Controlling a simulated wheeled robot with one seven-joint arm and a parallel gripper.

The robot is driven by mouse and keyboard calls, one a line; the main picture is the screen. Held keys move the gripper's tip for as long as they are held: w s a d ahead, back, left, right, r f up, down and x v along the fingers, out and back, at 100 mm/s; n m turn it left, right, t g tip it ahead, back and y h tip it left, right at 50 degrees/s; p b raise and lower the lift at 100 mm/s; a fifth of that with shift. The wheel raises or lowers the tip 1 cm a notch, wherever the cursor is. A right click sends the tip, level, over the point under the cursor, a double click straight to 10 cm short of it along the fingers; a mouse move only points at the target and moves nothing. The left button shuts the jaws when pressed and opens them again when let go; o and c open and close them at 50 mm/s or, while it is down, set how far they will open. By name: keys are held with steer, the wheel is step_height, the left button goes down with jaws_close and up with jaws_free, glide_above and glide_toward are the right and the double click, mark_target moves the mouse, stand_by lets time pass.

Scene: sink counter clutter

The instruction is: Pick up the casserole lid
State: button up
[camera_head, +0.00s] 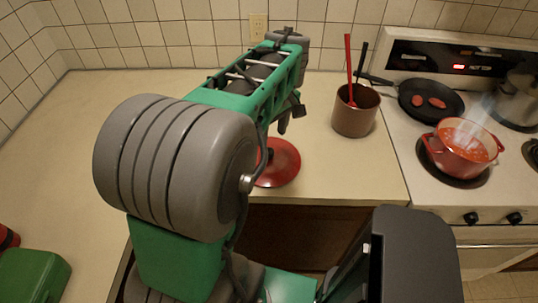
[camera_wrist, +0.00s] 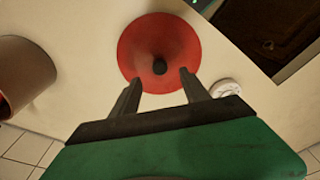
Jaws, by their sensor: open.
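The red casserole lid (camera_head: 281,166) lies on the counter near its front edge, partly hidden behind my arm in the head view. In the wrist view the lid (camera_wrist: 150,50) is a red disc with a dark knob (camera_wrist: 159,67) in its middle. My gripper (camera_wrist: 161,83) is open above the lid, and its two fingertips show either side of the knob, a little short of it in the picture. Nothing is between the fingers. In the head view the gripper (camera_head: 291,118) shows only in part, beyond my forearm.
A brown crock (camera_head: 354,112) with red and black utensils stands right of the lid. The stove holds a frying pan (camera_head: 430,100) and a steaming red pot (camera_head: 462,150). A small white round object (camera_wrist: 225,88) lies near the lid. The counter's left side is largely clear.

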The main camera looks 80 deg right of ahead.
mark_target(269, 150)
steer(key=f, duration=0.2)
steer(key=f+p, duration=0.1)
steer(key=f, duration=0.2)
steer(key=w+d+f, duration=0.1)
steer(key=f, duration=0.1)
steer(key=shift+f+p, duration=0.3)
jaws_close()
steer(key=shift+r, duration=0.1)
stand_by(0.9)
